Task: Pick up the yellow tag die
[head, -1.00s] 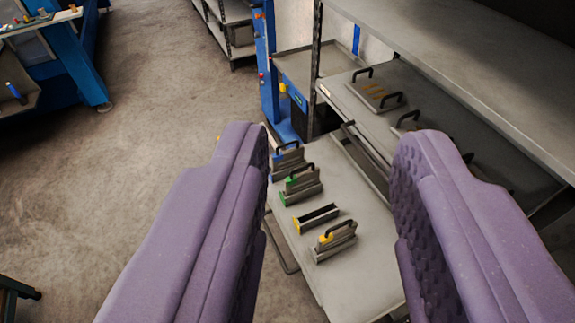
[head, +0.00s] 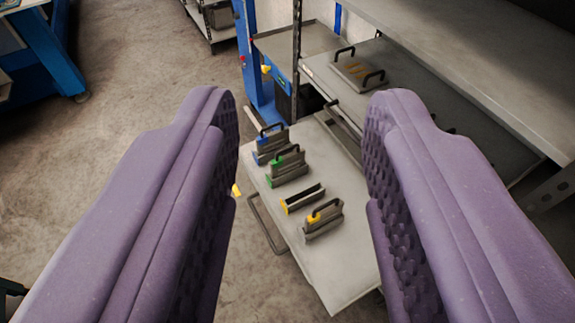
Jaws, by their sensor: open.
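The yellow tag die (head: 323,222) is a grey block with a black handle and a yellow tag. It stands upright at the near end of a row on a light grey pull-out shelf (head: 335,282). My gripper (head: 302,105) is open and empty, with one purple padded finger on each side of the picture. The die shows between the fingers, apart from both and farther off.
An empty holder with a yellow end (head: 303,198) lies just beyond the die. A green tag die (head: 287,166) and a blue tag die (head: 270,145) stand farther back. A grey rack shelf (head: 470,60) overhangs at right. Open floor (head: 150,75) lies left.

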